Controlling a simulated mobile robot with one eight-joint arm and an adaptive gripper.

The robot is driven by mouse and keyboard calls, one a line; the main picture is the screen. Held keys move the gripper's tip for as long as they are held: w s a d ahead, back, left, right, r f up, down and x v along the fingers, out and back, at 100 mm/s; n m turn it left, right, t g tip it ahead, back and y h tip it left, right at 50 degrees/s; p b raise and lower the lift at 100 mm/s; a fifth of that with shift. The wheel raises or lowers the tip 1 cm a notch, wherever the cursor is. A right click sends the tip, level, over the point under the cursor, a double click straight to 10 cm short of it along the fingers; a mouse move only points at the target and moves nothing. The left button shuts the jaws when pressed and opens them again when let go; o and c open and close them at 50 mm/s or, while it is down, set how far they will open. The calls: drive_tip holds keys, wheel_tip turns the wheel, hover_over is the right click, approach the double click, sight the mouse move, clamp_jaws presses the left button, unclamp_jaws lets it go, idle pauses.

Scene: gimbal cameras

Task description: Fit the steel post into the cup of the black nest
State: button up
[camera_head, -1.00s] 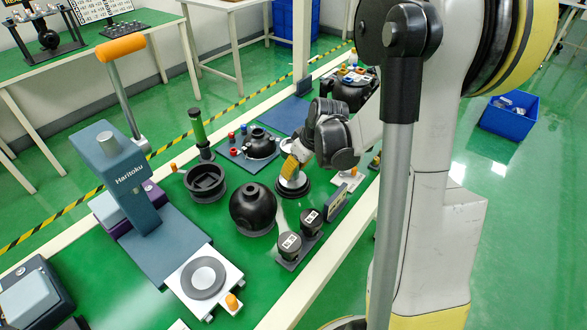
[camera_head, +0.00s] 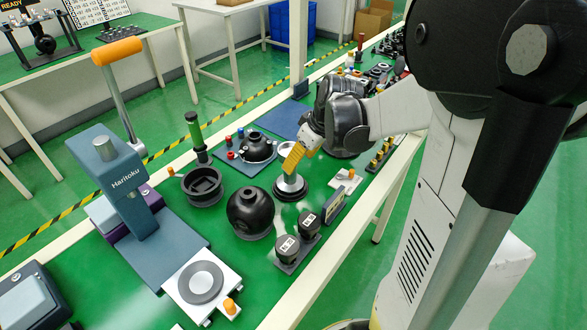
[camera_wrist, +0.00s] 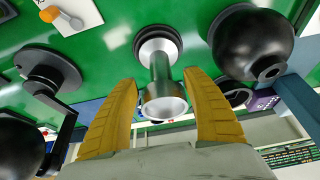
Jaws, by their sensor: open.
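The steel post (camera_head: 290,184) stands upright on a round black base (camera_head: 289,194) on the green bench. In the wrist view the post (camera_wrist: 160,72) has a flared top and lies between my two yellow fingers, with gaps on both sides. My gripper (camera_head: 292,158) is open, just above and around the post's top as far as I can tell; no contact shows. Left of the post is a dark ball-shaped body with a top opening (camera_head: 250,208). Behind it is a black open-topped holder (camera_head: 203,184). I cannot tell which one is the nest.
A blue-grey Haritoku press (camera_head: 122,185) with an orange-handled lever and a white plate (camera_head: 202,284) stand at left. Two labelled black cylinders (camera_head: 287,247) stand in front. Clear green bench shows between.

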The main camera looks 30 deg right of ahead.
drive_tip(key=v, duration=0.4)
drive_tip(key=shift+r, duration=0.15)
drive_tip(key=s+a+r+m+t+h, duration=0.1)
drive_tip(key=s+a+r+m+t, duration=0.1)
drive_tip(key=s+a, duration=1.1)
drive_tip(key=a+r+m, duration=0.1)
drive_tip(key=a, duration=0.3)
drive_tip(key=shift+r+t, duration=0.4)
